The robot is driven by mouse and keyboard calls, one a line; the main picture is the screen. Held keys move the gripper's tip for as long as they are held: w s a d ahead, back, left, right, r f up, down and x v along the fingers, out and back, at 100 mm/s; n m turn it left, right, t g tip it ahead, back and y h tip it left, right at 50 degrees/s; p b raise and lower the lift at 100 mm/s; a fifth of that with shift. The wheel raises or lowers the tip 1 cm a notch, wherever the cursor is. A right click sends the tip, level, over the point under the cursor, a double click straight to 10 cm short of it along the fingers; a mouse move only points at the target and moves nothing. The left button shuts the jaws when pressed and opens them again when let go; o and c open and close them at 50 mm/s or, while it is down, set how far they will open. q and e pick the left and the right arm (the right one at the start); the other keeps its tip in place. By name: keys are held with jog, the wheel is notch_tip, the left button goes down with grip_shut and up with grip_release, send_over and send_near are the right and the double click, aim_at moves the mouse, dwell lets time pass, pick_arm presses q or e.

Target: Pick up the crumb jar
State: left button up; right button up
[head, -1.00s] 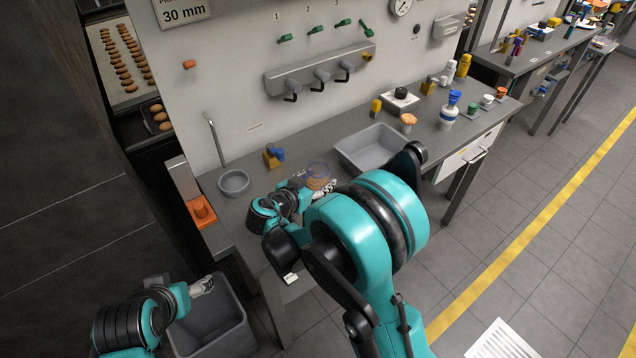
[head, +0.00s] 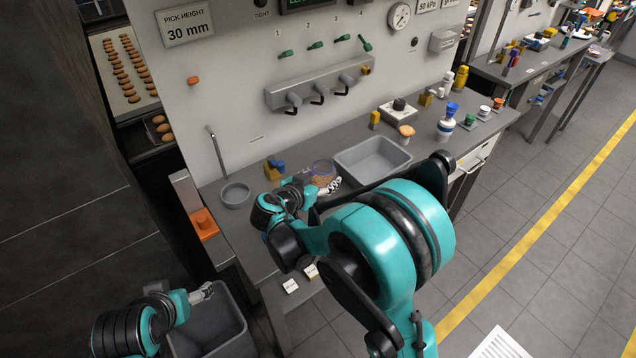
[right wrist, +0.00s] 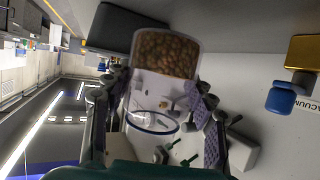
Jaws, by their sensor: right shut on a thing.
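The crumb jar (head: 322,169) is a clear jar with brown crumbs in one end and a blue ring at its rim. It is over the workbench, left of the grey bin. My right gripper (head: 318,186) is shut on it. In the right wrist view the jar (right wrist: 166,56) stands between the two fingers of the right gripper (right wrist: 160,100), its crumbs toward the top of the picture. Whether its base clears the bench is hard to tell. My left gripper (head: 203,293) is low at the left, by a floor bin, too small to read.
On the workbench (head: 290,156) are a grey bin (head: 378,172), a small grey bowl (head: 236,203) and a yellow-and-blue item (head: 273,169) near the jar. A floor bin (head: 235,340) stands below at the left. The panel with hooks (head: 320,88) rises behind.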

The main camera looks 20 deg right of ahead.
jog(key=w+d+r+p, duration=0.1)
jog(key=d+r, duration=0.1)
jog(key=d, duration=0.1)
jog(key=d+r, duration=0.1)
jog(key=d, duration=0.2)
jog(key=w+d+r+p, duration=0.1)
jog(key=d+r, duration=0.1)
jog(key=d, duration=0.1)
jog(key=shift+w+d+r+p, duration=0.15)
jog(key=shift+w+r+p, duration=0.15)
jog(key=shift+w+p, duration=0.05)
jog(key=d+f+b, duration=0.2)
jog(key=d+b, duration=0.1)
jog(key=d, duration=0.7)
jog(key=shift+s+d+f+b, duration=0.15)
jog(key=shift+d+b, duration=0.1)
jog(key=shift+b, duration=0.05)
